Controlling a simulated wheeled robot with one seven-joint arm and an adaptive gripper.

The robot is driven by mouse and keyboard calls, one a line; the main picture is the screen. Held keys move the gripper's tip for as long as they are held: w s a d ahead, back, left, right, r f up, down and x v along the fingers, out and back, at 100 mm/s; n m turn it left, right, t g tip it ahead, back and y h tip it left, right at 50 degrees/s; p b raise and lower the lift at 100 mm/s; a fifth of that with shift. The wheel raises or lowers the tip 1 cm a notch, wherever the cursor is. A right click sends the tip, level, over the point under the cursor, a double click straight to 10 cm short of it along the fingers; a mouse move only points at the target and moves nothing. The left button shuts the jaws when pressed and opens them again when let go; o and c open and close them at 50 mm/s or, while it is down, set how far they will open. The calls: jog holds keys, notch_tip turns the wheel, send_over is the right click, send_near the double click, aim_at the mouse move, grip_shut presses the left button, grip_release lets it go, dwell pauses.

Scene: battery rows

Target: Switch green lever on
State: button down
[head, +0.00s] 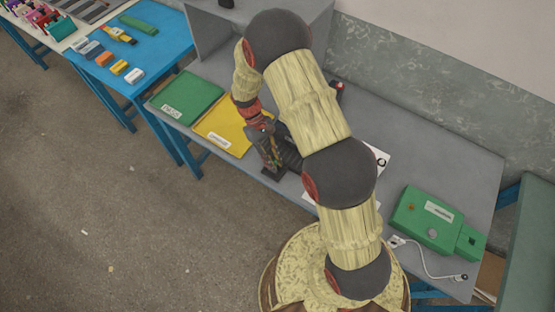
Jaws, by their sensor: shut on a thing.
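My gripper (272,158) points down at the grey workbench (460,155), just right of the yellow folder. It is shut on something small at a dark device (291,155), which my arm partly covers. The thing between the fingers looks like the green lever, but it is mostly hidden and its on or off position cannot be told. A small red-tipped part (339,86) shows behind my arm; I cannot tell what it belongs to.
A green folder (186,97) and a yellow folder (222,126) lie left of my gripper. A green box (425,218) and a white cable (425,268) lie at the right. A blue table (155,62) with small items stands at the left.

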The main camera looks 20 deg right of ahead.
jog(key=w+g+h, duration=0.1)
jog(key=g, duration=0.1)
jog(key=a+f+g+h+b, duration=0.1)
jog(key=g, duration=0.1)
jog(key=shift+w+a+h, duration=0.15)
jog(key=shift+w+h, duration=0.15)
jog(key=shift+w, duration=0.1)
jog(key=shift+m, duration=0.3)
jog(key=c, duration=1.6)
grip_release()
jog(key=shift+c, duration=0.2)
jog(key=shift+w+r, duration=0.1)
jog(key=shift+r, duration=0.05)
jog(key=v, duration=1.2)
jog(key=shift+f, duration=0.25)
jog(key=shift+w+a+f, duration=0.1)
